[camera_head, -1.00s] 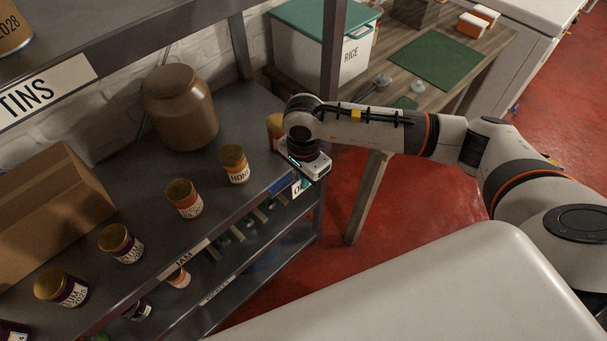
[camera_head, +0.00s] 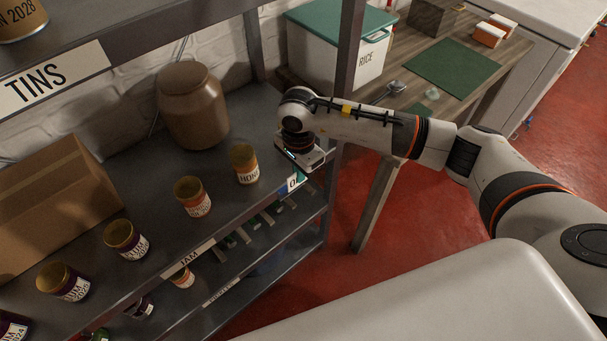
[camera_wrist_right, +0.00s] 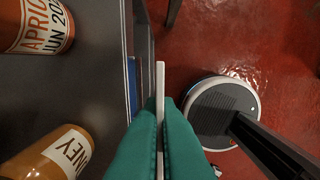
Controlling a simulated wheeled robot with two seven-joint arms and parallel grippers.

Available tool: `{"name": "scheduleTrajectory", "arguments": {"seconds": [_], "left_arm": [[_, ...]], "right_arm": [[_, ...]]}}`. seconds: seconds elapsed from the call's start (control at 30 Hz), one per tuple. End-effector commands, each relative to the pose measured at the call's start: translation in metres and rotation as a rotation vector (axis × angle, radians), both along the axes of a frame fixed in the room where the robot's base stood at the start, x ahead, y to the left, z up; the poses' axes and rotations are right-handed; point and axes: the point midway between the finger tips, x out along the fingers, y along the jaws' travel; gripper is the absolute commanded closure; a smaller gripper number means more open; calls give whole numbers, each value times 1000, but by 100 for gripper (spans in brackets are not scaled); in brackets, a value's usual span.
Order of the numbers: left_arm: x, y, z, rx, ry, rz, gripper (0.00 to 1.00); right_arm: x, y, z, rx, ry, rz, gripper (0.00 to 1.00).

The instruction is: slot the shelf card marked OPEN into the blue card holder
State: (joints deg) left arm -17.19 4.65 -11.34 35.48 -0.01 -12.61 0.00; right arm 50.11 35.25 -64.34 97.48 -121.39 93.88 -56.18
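My right gripper (camera_wrist_right: 160,125) has teal fingers shut on the white shelf card (camera_wrist_right: 160,78), seen edge-on in the right wrist view. The card (camera_head: 293,184) shows a first letter "O" in the head view; the rest of its word is hidden. The blue card holder (camera_wrist_right: 132,84) is on the shelf's front edge, just left of the card in the wrist view, with a narrow gap there. In the head view the holder (camera_head: 283,190) is partly covered by the card. My left gripper is not in view.
A honey jar (camera_head: 245,164) and an apricot jar (camera_head: 193,197) stand near the shelf edge (camera_head: 226,233). A shelf post (camera_head: 346,95) rises close to my right wrist.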

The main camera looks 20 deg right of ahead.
Motion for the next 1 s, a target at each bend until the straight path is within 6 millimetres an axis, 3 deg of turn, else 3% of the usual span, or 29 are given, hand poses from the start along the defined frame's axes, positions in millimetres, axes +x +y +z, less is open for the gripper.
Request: {"name": "scheduleTrajectory", "arguments": {"seconds": [0.7, 1.0], "left_arm": [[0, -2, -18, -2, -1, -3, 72], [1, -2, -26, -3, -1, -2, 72]], "right_arm": [[33, 12, -10, 1, -1, -1, 100], [32, 12, -26, 1, 0, 0, 100]]}}
